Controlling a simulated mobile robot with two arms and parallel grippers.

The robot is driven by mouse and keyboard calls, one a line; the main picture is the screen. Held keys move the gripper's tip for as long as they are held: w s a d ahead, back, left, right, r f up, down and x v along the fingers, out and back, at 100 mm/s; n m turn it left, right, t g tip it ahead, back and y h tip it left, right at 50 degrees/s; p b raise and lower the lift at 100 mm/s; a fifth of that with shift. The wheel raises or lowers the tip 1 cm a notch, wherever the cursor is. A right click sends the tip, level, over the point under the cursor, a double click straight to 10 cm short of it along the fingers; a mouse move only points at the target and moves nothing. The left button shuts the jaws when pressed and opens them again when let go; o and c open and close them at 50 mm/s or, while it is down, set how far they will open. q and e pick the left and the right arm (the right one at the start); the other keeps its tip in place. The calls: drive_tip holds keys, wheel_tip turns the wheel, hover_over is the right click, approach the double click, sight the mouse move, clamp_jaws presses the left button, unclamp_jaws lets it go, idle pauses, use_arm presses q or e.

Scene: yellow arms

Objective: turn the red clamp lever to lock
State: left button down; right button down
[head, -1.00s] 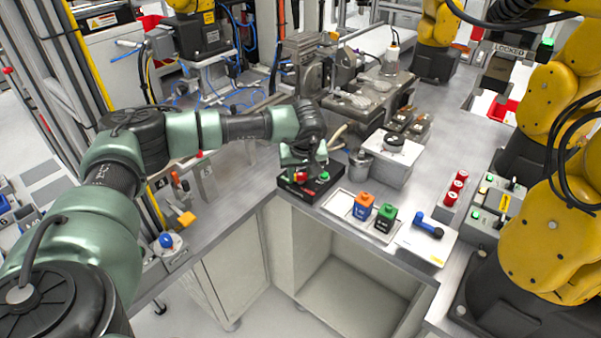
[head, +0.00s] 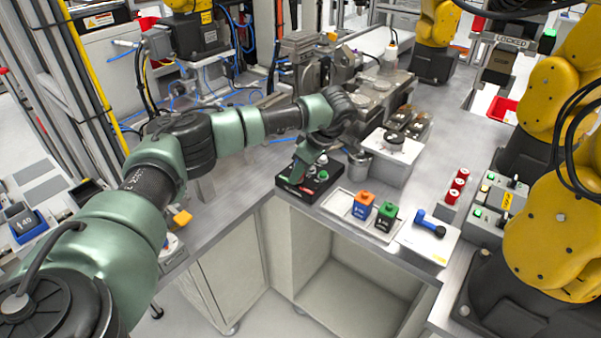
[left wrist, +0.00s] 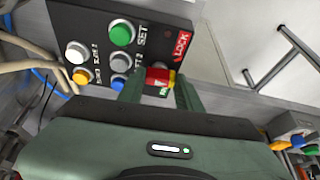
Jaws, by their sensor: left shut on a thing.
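The red clamp lever (left wrist: 157,77) shows in the left wrist view as a small red and yellow piece between my left gripper's two green fingers (left wrist: 160,88). The gripper is shut on it. The lever sits on a black control box (left wrist: 95,20) with a red LOCK label (left wrist: 182,45) beside a SET label. In the head view my left gripper (head: 297,178) reaches down over the box (head: 310,192) at the bench's front edge and hides most of the lever there. My right gripper is not in view.
The box carries a green button (left wrist: 122,34), a white button (left wrist: 76,53) and an orange one (left wrist: 82,76) close by. A tray (head: 343,203) holds blue and green blocks to the right. Yellow robot arms (head: 545,200) stand at far right.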

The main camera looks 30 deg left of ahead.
use_arm(q)
drive_tip(key=n, duration=0.1)
drive_tip(key=n+g, duration=0.1)
drive_tip(key=n, duration=0.2)
drive_tip(key=shift+w+n+g+b, duration=0.25)
drive_tip(key=shift+n+g+b, duration=0.05)
drive_tip(key=shift+w+n+g+h+b, duration=0.1)
drive_tip(key=shift+n+g+h+b, duration=0.35)
drive_tip(key=shift+n, duration=1.25)
drive_tip(key=shift+r+n, duration=0.1)
drive_tip(key=shift+n, duration=0.2)
drive_tip(key=c, duration=1)
unclamp_jaws()
drive_tip(key=shift+o, duration=0.2)
drive_tip(key=shift+w+d+r, duration=0.1)
drive_tip(key=shift+w+r, duration=0.05)
drive_tip(key=shift+r, duration=0.3)
drive_tip(key=b+v, duration=0.1)
drive_tip(key=v, duration=0.5)
drive_tip(key=shift+w+r, duration=0.15)
drive_tip(key=shift+r, duration=0.2)
drive_tip(key=shift+d, duration=0.1)
